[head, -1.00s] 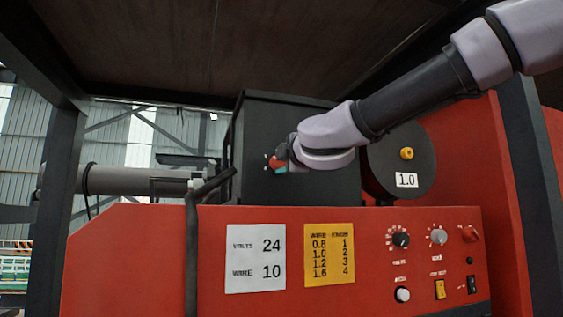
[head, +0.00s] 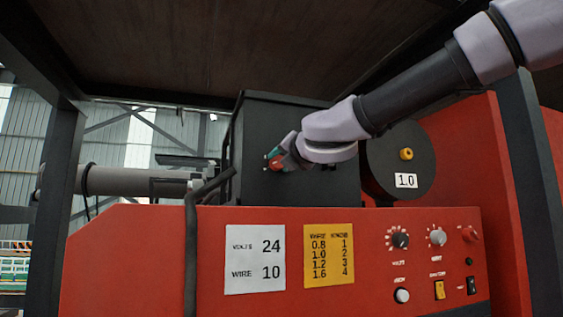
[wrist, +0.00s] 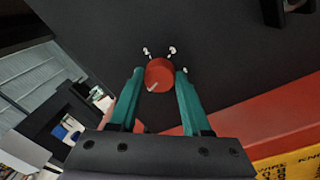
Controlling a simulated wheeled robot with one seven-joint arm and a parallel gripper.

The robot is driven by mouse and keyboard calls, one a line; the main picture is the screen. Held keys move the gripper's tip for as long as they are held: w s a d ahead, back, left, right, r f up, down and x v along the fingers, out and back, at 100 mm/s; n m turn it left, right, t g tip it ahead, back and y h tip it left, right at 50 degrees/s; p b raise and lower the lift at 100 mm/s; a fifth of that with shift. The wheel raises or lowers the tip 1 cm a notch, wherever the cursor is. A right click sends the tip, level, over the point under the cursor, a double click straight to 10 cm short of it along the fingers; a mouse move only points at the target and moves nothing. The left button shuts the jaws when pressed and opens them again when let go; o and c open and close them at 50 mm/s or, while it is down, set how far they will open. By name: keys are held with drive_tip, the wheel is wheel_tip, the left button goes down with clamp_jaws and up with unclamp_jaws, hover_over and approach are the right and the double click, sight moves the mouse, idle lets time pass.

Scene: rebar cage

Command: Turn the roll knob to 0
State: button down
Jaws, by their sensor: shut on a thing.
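The roll knob (wrist: 159,74) is a round red knob on the front of a dark box (head: 255,120). My gripper (wrist: 160,80) has its teal fingers on either side of the knob and is shut on it. A short pale pointer line on the knob points to the lower left in the wrist view. Small white marks stand around the knob, but I cannot read their numbers. In the head view my gripper (head: 273,158) is at the box face, and the knob is mostly hidden.
Below is a red panel (head: 375,220) with dials, switches, a white card (head: 255,259) reading volts 24, wire 10, and a yellow chart (head: 329,255). A dark spool (head: 380,170) tagged 1.0 stands to the right. A grey cylinder (head: 125,181) is at left.

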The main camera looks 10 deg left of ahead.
drive_tip(key=shift+n, duration=1.1)
drive_tip(key=shift+f, duration=0.1)
drive_tip(key=shift+c, duration=1.8)
unclamp_jaws()
drive_tip(key=shift+s, duration=0.1)
drive_tip(key=v, duration=1)
drive_tip(key=shift+s+d, duration=0.25)
